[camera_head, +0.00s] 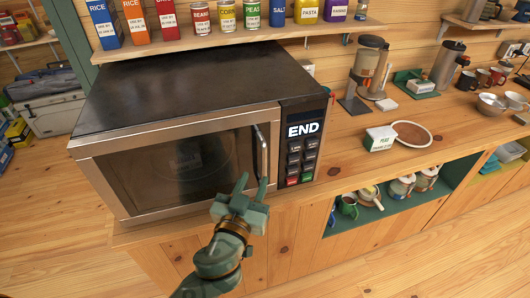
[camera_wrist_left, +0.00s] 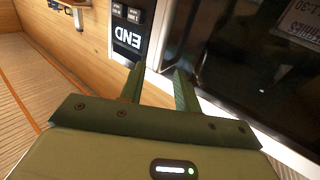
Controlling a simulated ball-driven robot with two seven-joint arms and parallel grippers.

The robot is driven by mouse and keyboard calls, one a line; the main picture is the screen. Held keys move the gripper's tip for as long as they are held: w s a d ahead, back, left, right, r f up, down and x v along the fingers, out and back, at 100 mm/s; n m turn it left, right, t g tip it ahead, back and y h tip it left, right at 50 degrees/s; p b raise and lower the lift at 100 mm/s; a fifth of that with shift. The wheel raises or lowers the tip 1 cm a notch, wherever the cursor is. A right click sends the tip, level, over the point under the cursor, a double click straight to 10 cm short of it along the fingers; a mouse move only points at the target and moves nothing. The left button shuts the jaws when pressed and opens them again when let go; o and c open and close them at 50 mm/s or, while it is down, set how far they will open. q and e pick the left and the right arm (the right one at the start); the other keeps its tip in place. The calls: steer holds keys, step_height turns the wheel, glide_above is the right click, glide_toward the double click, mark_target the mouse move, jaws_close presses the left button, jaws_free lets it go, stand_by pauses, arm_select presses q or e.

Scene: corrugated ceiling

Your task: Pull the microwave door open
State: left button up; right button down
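The microwave (camera_head: 200,75) stands on the wooden counter, with a dark top and a silver-framed door (camera_head: 180,170) that looks shut. Its upright handle (camera_head: 262,152) is on the door's right side, beside the button panel (camera_head: 302,150). My left gripper (camera_head: 251,184) is just in front of the handle's lower end. In the left wrist view, its two fingers (camera_wrist_left: 159,82) stand apart, with the panel and dark door glass beyond them. I cannot tell whether either finger touches the handle. My right gripper is not in view.
A shelf (camera_head: 240,37) with boxes and cans runs above the microwave. Right of it on the counter (camera_head: 440,125) are a small box (camera_head: 380,138), a round plate (camera_head: 411,134), a coffee maker (camera_head: 367,70) and bowls (camera_head: 491,105). The floor in front is clear.

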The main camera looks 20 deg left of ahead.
mark_target(263, 159)
arm_select(q)
steer(key=w+p, duration=0.1)
steer(key=w, duration=0.8)
steer(key=shift+w+a, duration=0.1)
steer(key=shift+w, duration=0.2)
jaws_close()
